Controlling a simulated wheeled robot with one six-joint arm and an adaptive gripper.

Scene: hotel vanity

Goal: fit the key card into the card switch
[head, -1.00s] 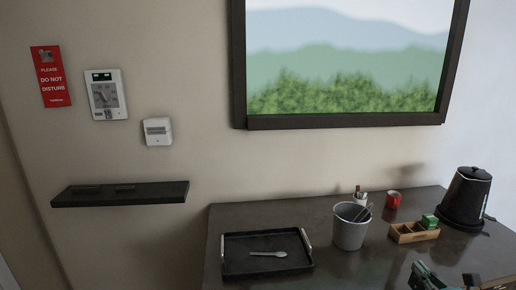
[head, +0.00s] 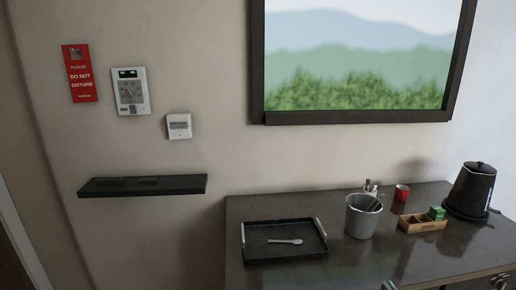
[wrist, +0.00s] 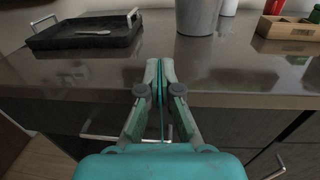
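The card switch (head: 179,126) is a small white box with a grey slotted face on the wall, right of and below a white panel, in the head view. My gripper (wrist: 160,75) shows in the wrist view in front of the counter edge, with its two fingers close together. A thin teal strip (wrist: 161,110) stands between the fingers and runs back toward the palm; it looks like the key card seen edge-on. The card's face is hidden from this angle. My gripper is far from the card switch, which is out of the wrist view.
A dark wall shelf (head: 142,186) juts out below the switch. The counter (head: 380,262) holds a black tray (head: 284,254) with a spoon, a grey bucket (head: 362,217), a wooden box (head: 421,223), a red cup (head: 402,192) and a black kettle (head: 470,190).

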